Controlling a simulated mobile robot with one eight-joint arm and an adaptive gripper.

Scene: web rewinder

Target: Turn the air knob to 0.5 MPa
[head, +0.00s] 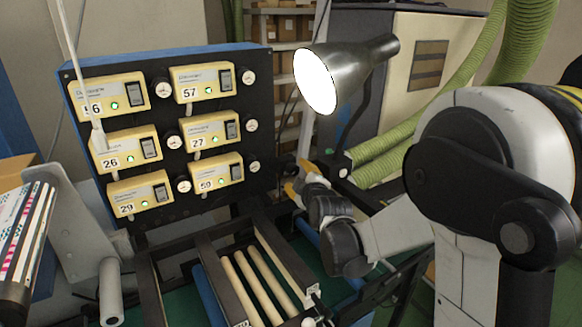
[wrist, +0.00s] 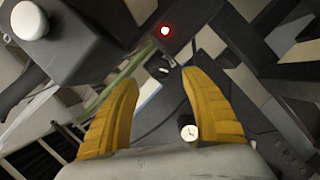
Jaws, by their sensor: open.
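My gripper (head: 298,178) is open, its yellow fingers near the right edge of the black panel and below the lamp. In the wrist view the fingers (wrist: 157,80) are spread with nothing held between them. A small round white-faced gauge (wrist: 189,132) shows between the fingers, close to the right one; its reading is too small to tell. A white round knob-like cap (wrist: 28,20) on a dark box is at the upper left of the wrist view. I cannot tell which part is the air knob.
The black panel (head: 217,200) carries several yellow numbered units and small gauges (head: 249,77). A lit lamp (head: 345,70) hangs just above my gripper. A roller frame (head: 210,245) stands below. A red light (wrist: 166,31) glows beyond the fingers. Green hoses (head: 375,167) run behind my arm.

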